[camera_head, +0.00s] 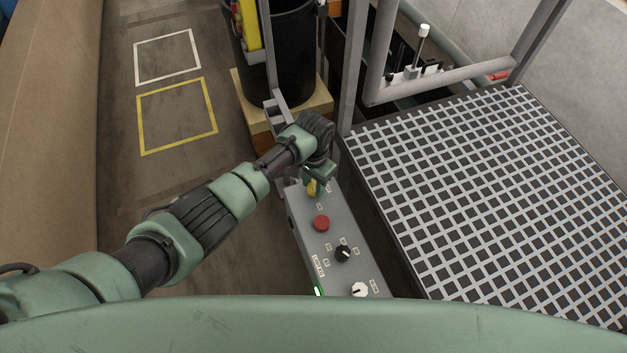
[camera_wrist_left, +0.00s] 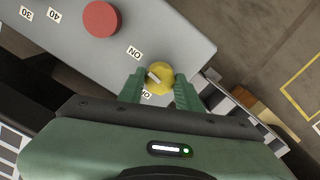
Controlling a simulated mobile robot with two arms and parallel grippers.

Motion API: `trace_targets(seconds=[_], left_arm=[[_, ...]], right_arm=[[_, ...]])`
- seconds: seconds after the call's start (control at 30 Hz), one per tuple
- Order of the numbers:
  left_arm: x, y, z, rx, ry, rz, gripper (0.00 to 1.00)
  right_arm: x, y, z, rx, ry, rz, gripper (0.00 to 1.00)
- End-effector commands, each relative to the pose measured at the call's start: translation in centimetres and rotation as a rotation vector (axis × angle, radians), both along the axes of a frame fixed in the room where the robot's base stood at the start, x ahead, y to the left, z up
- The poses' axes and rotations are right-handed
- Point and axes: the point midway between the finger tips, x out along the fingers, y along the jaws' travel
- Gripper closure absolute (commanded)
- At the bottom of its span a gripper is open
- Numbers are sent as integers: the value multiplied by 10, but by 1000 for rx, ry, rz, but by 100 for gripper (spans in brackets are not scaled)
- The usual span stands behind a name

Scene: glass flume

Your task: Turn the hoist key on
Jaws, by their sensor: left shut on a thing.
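The hoist key is a round yellow knob (camera_wrist_left: 161,79) with a pale mark, at the far end of the grey control panel (camera_head: 333,245). In the head view only a bit of its yellow (camera_head: 312,188) shows under my left gripper (camera_head: 318,183). In the left wrist view my left gripper (camera_wrist_left: 158,87) has its green fingers on either side of the knob, shut on it. An ON label (camera_wrist_left: 134,53) is beside the knob. A second label, partly hidden, is near the fingers. I cannot tell which label the mark points to. My right gripper is not in view.
On the panel are a red button (camera_head: 321,223), a black dial (camera_head: 343,254) and a white dial (camera_head: 359,289). A grating (camera_head: 490,180) lies to the right, with a metal frame behind. A black bin (camera_head: 285,50) stands beyond. The floor to the left has taped squares.

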Motion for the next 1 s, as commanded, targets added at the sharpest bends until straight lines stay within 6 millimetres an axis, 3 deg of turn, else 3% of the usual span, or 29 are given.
trace_targets(seconds=[0.3,0.83,0.87,0.9,1.0], left_arm=[[2,-1,3,-2,-6,109,100],[3,-1,3,-3,-8,129,100],[3,-1,3,-3,-8,129,57],[3,-1,3,-3,-8,129,46],[2,-1,2,-3,-5,129,44]], right_arm=[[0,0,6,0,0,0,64],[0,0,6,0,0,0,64],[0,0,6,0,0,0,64],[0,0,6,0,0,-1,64],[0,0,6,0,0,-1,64]])
